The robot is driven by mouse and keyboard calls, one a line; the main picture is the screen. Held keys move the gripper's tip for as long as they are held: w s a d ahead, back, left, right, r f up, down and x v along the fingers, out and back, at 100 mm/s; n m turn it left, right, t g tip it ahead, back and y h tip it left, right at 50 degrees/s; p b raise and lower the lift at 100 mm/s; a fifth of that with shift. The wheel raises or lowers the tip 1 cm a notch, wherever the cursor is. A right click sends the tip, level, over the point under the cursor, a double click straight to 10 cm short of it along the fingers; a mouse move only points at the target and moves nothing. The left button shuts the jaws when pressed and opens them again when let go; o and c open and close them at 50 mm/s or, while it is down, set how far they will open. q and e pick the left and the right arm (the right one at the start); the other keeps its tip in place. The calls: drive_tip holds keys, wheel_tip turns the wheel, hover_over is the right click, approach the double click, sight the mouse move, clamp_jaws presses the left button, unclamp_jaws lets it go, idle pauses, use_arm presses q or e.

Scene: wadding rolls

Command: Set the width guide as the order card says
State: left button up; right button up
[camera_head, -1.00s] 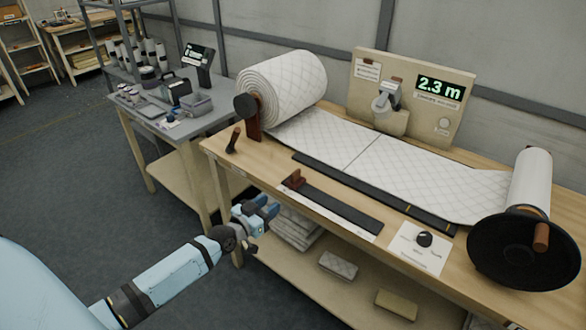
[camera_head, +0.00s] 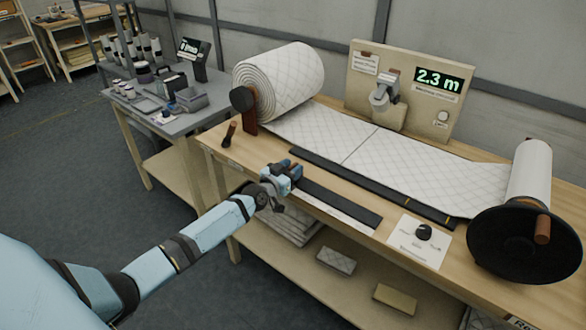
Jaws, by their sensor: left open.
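The width guide's dark rail (camera_head: 342,205) lies along the front of the wooden bench. Its reddish-brown slider, at the rail's left end a second ago, is hidden behind my left gripper. My left gripper (camera_head: 288,168) is open over that end of the rail; I cannot tell whether its fingers touch the slider. A small card (camera_head: 365,64) is fixed on the beige panel (camera_head: 448,117); its text is too small to read, so I cannot tell whether it is the order card. My right gripper is out of view.
Quilted wadding (camera_head: 405,170) runs from the large roll (camera_head: 285,82) to the white roll (camera_head: 530,172) beside a black crank disc (camera_head: 525,250). The display (camera_head: 439,80) reads 2.3 m. A grey side table (camera_head: 196,118) stands left.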

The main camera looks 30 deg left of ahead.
sight(316, 189)
use_arm(q)
drive_tip(key=shift+w, duration=0.4)
drive_tip(key=shift+c, duration=0.4)
clamp_jaws()
drive_tip(key=shift+d+r+p, duration=0.15)
drive_tip(key=shift+d+p, duration=0.2)
drive_tip(key=shift+p, duration=0.05)
drive_tip(key=d+p, duration=0.1)
drive_tip(key=d, duration=0.1)
drive_tip(key=d+p, duration=0.2)
drive_tip(key=d, duration=0.1)
drive_tip(key=d+p, duration=0.1)
drive_tip(key=d, duration=0.2)
drive_tip(key=shift+s+p, duration=0.35)
drive_tip(key=shift+d, duration=0.2)
drive_tip(key=shift+o, duration=0.4)
unclamp_jaws()
